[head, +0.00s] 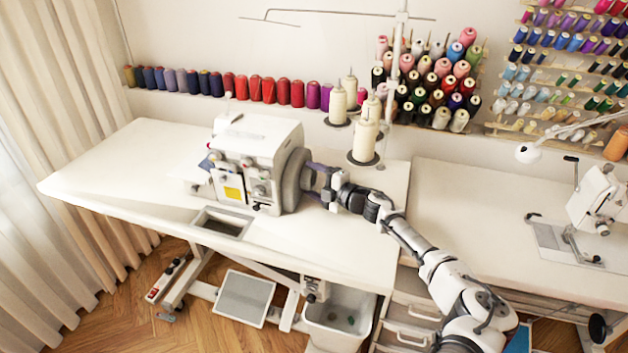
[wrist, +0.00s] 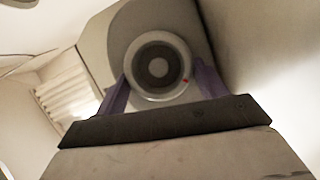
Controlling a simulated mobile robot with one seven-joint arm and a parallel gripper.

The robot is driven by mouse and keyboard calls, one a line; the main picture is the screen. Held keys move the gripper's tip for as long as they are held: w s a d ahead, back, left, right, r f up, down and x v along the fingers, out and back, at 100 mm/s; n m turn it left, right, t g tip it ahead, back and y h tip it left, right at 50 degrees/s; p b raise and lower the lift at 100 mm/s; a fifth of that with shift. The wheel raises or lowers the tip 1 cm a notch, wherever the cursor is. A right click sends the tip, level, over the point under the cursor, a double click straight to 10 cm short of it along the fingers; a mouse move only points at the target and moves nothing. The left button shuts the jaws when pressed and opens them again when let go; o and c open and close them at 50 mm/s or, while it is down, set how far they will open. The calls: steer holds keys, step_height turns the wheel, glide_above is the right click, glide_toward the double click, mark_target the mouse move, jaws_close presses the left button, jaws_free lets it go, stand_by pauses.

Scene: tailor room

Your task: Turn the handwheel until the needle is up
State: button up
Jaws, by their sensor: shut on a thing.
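The white sewing machine (head: 255,160) stands on the white table, its handwheel (head: 293,180) on its right side. My gripper (head: 308,178) reaches in from the right and is shut on the handwheel. In the wrist view the handwheel (wrist: 157,70) is a round grey disc with a red mark (wrist: 185,81) at its lower right rim. The purple fingers of my gripper (wrist: 158,88) lie on either side of it. The needle is too small to make out in the head view, and it is out of sight in the wrist view.
Cream thread cones (head: 365,138) stand on the table behind my arm. A row of coloured spools (head: 255,89) runs along the wall. A second sewing machine (head: 600,200) stands on the right table (head: 470,210). The left part of the machine's table (head: 110,180) is clear.

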steer(key=shift+r+p, duration=0.35)
steer(key=shift+p, duration=0.15)
steer(key=shift+r+m+g+h+p, duration=0.2)
steer(key=shift+m+g+h+p, duration=0.15)
steer(key=shift+m+p, duration=0.8)
steer(key=shift+w+f+m+g+p, duration=0.1)
steer(key=shift+f+m+g+p, duration=0.15)
steer(key=shift+m+g+p, duration=0.4)
steer(key=o, duration=1)
steer(key=shift+c, duration=0.2)
